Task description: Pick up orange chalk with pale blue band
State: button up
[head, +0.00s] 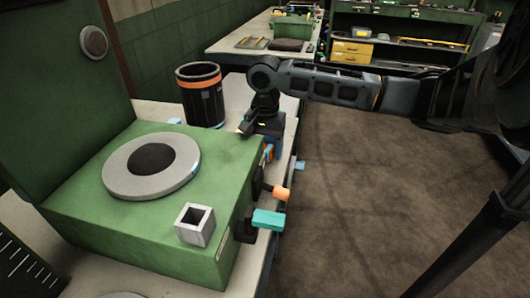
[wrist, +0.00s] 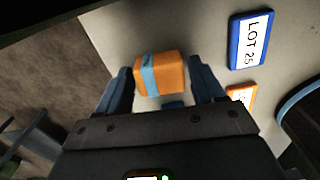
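The orange chalk with a pale blue band (wrist: 160,75) is in the wrist view, lying over the pale bench top between my two fingers. My gripper (wrist: 161,80) is open around it, one dark finger on each side. A thin gap shows at the left finger; I cannot tell whether the right finger touches the chalk. In the head view my gripper (head: 264,128) points down at the bench beside the green box, whose edge hides the fingertips. Small orange and blue bits show there, but I cannot tell whether they are the chalk.
A blue-framed "LOT 25" tag (wrist: 250,40) and an orange tag (wrist: 240,97) lie near the chalk. The green box (head: 130,215) carries a grey ring (head: 120,180) and a square sleeve (head: 195,225).

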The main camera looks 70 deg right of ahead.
aim_at(269, 147)
jog(key=c, duration=0.9)
jog(key=shift+o, duration=0.2)
jog(key=shift+r, duration=0.45)
jog(key=r, duration=0.2)
jog(key=s+r, duration=0.1)
jog(key=shift+d+r+b, duration=0.3)
jog(key=shift+r, duration=0.05)
jog(key=s+d+r+b, duration=0.1)
jog(key=s+d+r, duration=0.4)
jog(key=s, duration=0.4)
jog(key=shift+s+r, duration=0.15)
jog(key=shift+r, duration=0.6)
jog(key=o, duration=0.7)
jog(key=shift+c, duration=0.2)
jog(key=c, duration=0.4)
jog(key=shift+s, duration=0.1)
